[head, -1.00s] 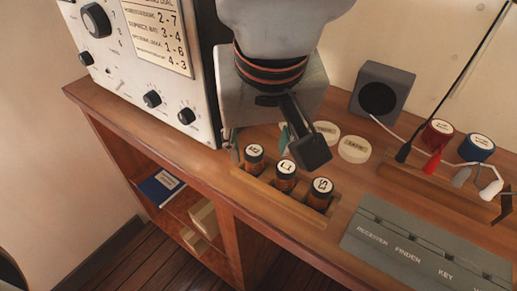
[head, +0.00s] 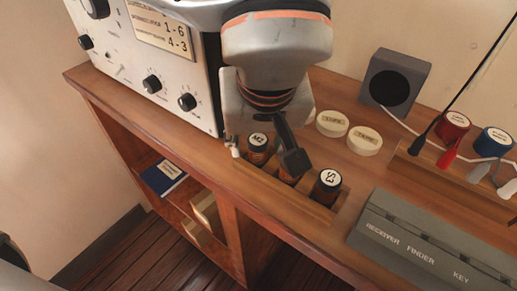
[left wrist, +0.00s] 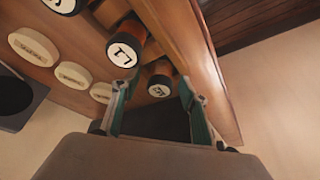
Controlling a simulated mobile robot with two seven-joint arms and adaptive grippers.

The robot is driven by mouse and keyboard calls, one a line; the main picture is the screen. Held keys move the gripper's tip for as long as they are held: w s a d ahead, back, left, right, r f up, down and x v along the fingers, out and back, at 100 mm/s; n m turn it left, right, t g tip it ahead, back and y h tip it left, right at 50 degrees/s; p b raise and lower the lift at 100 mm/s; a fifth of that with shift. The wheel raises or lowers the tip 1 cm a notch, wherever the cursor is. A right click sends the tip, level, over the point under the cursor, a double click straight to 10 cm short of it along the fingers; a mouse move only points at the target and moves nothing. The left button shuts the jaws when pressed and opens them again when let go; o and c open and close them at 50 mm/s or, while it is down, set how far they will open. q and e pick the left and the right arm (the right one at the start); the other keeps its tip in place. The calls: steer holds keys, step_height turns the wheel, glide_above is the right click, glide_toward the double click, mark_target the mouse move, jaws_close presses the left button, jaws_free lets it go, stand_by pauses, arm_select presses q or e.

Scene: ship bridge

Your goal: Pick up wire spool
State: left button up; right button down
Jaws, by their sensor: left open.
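Three wire spools with dark caps, pale round labels and copper-coloured windings stand in a row in a wooden rack (head: 245,178). They are the left-end spool (head: 258,142), the middle spool (head: 289,178), partly hidden by a finger, and the right-end spool (head: 327,187). My left gripper (head: 264,153) is open and empty, pointing down over the left part of the rack. In the left wrist view its teal-padded fingers (left wrist: 157,105) lie either side of the end spool (left wrist: 161,85). The middle spool (left wrist: 125,45) is beside one finger. I cannot tell whether the fingers touch anything.
A white instrument panel (head: 155,70) stands left of the gripper. Pale labelled discs (head: 348,132), a dark speaker box (head: 393,85) and red (head: 453,127) and blue (head: 492,142) spools stand to the right. A grey labelled box (head: 425,240) lies in front. An open shelf (head: 195,205) is below.

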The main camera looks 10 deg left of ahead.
mark_target(258, 139)
arm_select(q)
steer(key=shift+r, duration=0.1)
steer(key=shift+c, duration=0.7)
steer(key=c, duration=1.1)
steer(key=shift+o, duration=0.2)
arm_select(e)
steer(key=shift+w+r, duration=0.1)
steer(key=shift+r, duration=0.05)
steer(key=shift+f, duration=0.2)
